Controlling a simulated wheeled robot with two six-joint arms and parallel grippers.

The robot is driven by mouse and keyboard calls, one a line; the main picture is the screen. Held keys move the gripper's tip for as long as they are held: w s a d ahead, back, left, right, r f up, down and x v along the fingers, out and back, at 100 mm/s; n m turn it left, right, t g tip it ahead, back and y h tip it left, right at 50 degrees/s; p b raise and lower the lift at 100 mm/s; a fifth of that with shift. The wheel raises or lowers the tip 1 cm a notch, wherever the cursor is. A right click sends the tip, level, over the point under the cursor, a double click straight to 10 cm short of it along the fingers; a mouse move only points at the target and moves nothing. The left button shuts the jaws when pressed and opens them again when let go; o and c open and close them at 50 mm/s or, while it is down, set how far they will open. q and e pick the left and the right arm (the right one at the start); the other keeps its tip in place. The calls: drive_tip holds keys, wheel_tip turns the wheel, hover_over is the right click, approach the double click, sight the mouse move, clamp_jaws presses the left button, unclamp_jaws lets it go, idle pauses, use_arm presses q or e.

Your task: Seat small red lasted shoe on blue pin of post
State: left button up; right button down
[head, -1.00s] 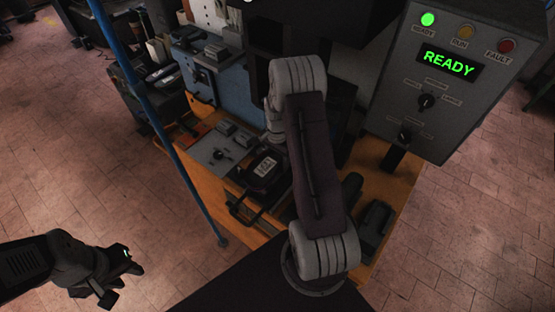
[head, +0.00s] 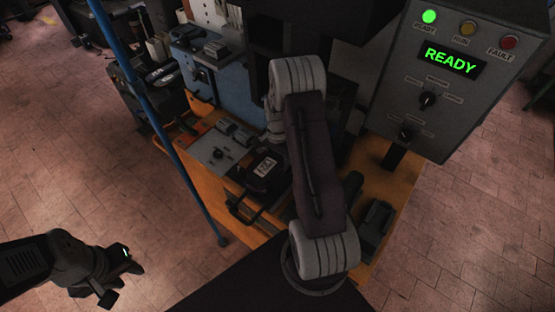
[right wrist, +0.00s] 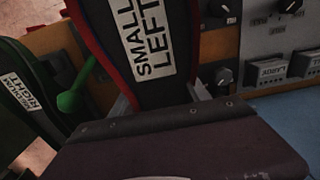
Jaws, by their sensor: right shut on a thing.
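In the right wrist view a dark shoe with a red edge and a white "SMALL LEFT" label (right wrist: 150,40) stands between the grey fingers of my right gripper (right wrist: 165,100), which is shut on it. In the head view my right arm covers this gripper, and I cannot make out the red shoe there. My left gripper (head: 118,277) hangs over the floor at lower left, away from the bench; its finger gap is too dark to judge. I cannot make out the blue pin or its post in either view.
A green-edged shoe labelled "RIGHT" (right wrist: 25,100) and a green pin-like piece (right wrist: 76,100) are close left of the held shoe. A button panel (right wrist: 275,50) is at right. The head view shows an orange bench (head: 405,180), a blue pole (head: 165,135) and a READY box (head: 450,110).

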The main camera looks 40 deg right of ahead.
drive_tip(key=shift+f, duration=0.15)
drive_tip(key=shift+c, duration=2.2)
unclamp_jaws()
drive_tip(key=shift+r, duration=0.4)
wheel_tip(320, 180, up, 8)
drive_tip(key=shift+f+b, duration=0.1)
drive_tip(key=shift+b, duration=0.9)
drive_tip(key=shift+r, duration=0.25)
